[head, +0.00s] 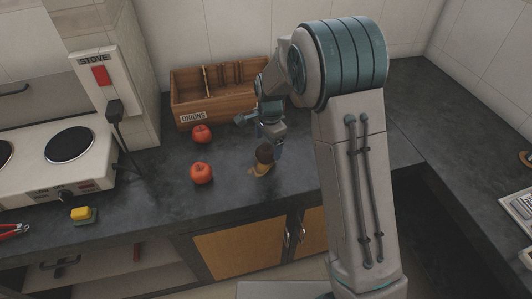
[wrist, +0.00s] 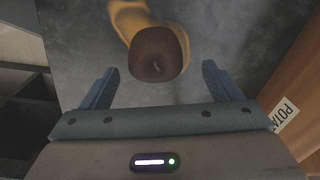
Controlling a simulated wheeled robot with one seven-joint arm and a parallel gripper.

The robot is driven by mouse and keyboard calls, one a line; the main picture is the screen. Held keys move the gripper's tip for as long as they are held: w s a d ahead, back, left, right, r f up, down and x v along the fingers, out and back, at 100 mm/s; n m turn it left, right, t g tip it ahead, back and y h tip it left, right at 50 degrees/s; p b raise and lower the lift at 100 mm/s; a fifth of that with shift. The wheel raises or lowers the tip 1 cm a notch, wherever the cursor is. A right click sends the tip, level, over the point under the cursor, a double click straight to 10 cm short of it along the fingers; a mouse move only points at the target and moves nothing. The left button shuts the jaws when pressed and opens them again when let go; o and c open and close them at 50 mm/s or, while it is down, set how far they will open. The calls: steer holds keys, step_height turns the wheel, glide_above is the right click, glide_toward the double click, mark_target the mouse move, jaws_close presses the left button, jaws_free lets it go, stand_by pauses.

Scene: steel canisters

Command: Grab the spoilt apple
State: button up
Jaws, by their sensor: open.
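The spoilt apple is a dull brown, round fruit (head: 264,153) on the dark counter. In the wrist view the brown apple (wrist: 158,52) lies between and slightly beyond the fingertips, with its stem end facing the camera. My gripper (wrist: 159,69) is open and empty, one finger on each side of the apple, with gaps on both sides. In the head view my gripper (head: 268,142) is just above and behind the apple, pointing down at it, and partly overlaps it.
A curved yellow thing, perhaps a banana (head: 257,168), lies against or under the brown apple; I cannot tell which. Two red apples (head: 201,134) (head: 202,173) sit to the left. A wooden crate labelled onions (head: 185,110) stands behind.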

mark_target(268, 147)
steer(key=shift+s+f, duration=0.1)
steer(key=shift+f, duration=1.85)
steer(key=c, duration=1.1)
steer(key=shift+c, duration=0.2)
steer(key=shift+r, duration=0.2)
